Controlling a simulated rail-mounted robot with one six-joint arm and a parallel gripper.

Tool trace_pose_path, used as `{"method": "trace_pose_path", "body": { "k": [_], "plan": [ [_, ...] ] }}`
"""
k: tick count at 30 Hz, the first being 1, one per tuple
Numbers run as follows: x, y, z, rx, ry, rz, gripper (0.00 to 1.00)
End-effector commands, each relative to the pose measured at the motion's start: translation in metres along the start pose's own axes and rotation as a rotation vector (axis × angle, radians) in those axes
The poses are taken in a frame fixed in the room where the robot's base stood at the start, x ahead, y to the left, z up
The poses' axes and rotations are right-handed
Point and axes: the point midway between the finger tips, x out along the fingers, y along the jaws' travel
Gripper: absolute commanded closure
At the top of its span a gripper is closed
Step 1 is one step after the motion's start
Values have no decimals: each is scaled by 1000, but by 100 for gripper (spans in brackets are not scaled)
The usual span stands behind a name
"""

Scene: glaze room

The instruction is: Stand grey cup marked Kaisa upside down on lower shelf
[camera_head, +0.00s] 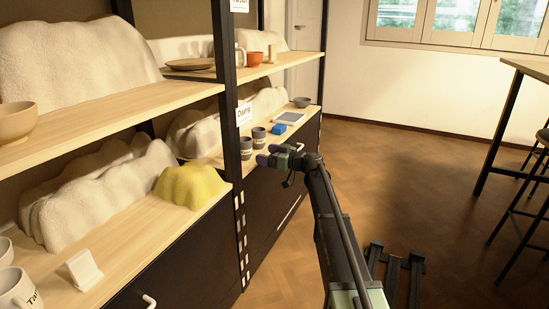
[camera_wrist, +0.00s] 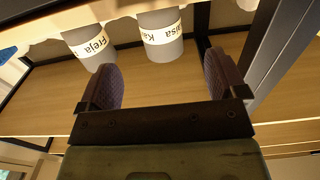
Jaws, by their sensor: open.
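Two grey cups with pale name bands stand side by side on the wooden shelf (camera_head: 294,130) under the "Damp" sign. The cup marked Kaisa (camera_wrist: 161,42) is nearer the dark post in the wrist view; by position it is the left cup (camera_head: 246,148) in the head view. The cup marked Freja (camera_wrist: 89,44) stands beside it, the right one (camera_head: 259,138) in the head view. My gripper (camera_head: 269,156) is at the shelf's front edge, open and empty. In the wrist view its fingers (camera_wrist: 162,80) point toward the Kaisa cup, apart from it.
A blue block (camera_head: 279,128), a flat grey-white tray (camera_head: 290,117) and a small bowl (camera_head: 301,102) lie farther along the shelf. The post (camera_head: 230,130) stands left of the cups. An upper shelf (camera_head: 285,66) hangs above. White lumpy forms stand behind.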

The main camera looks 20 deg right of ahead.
Motion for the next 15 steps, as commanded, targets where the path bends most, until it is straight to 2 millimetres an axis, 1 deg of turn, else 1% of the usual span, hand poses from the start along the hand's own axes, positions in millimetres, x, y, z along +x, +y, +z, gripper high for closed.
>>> {"method": "trace_pose_path", "body": {
  "k": [1,6,12,15],
  "plan": [
    [9,1,0,0,0,-2,9],
    [36,0,0,1,-1,-2,9],
    [67,0,0,1,-1,-2,9],
    [79,1,0,1,-1,-1,9]
  ]
}}
